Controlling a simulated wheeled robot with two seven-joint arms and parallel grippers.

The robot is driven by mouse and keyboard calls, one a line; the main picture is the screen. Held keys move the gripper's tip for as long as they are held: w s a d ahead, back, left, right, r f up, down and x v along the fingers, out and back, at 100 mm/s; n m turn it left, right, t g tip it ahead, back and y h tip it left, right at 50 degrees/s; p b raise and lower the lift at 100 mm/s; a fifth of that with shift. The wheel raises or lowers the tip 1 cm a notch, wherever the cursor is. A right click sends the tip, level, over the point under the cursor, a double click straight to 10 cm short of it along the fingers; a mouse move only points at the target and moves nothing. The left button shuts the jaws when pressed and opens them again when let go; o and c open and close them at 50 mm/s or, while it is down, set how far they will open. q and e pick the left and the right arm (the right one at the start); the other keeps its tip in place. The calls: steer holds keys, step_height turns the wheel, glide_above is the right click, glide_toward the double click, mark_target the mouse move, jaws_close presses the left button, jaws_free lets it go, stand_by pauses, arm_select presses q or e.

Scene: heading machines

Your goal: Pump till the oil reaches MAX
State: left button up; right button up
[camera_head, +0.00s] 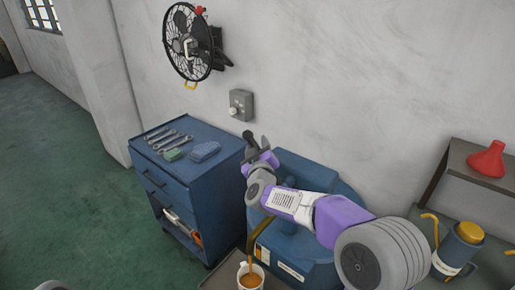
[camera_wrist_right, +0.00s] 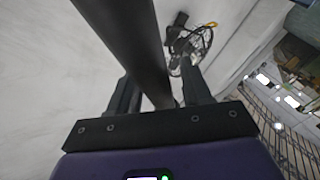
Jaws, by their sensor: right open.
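The blue pump unit (camera_head: 325,180) stands against the wall, partly hidden behind my right arm. A cup (camera_head: 242,279) with orange-brown oil (camera_head: 250,280) stands in front of it, under a curved orange spout (camera_head: 258,236). A MAX mark cannot be made out. A dark rod, which looks like the pump lever (camera_wrist_right: 128,40), runs between my right fingers in the wrist view. A black knob (camera_head: 248,135) shows by the gripper in the head view. My right gripper (camera_head: 262,152) is open, around or very near the rod; contact cannot be told.
A blue tool cabinet (camera_head: 177,200) with wrenches (camera_head: 170,138) stands left of the pump. A fan (camera_head: 190,42) and a grey switch box (camera_head: 241,104) are on the wall. A red funnel (camera_head: 487,160) and a blue oil can (camera_head: 455,252) are at right. Green floor is clear at left.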

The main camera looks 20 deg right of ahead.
steer(key=shift+w, duration=0.1)
steer(key=shift+c, duration=0.5)
jaws_close()
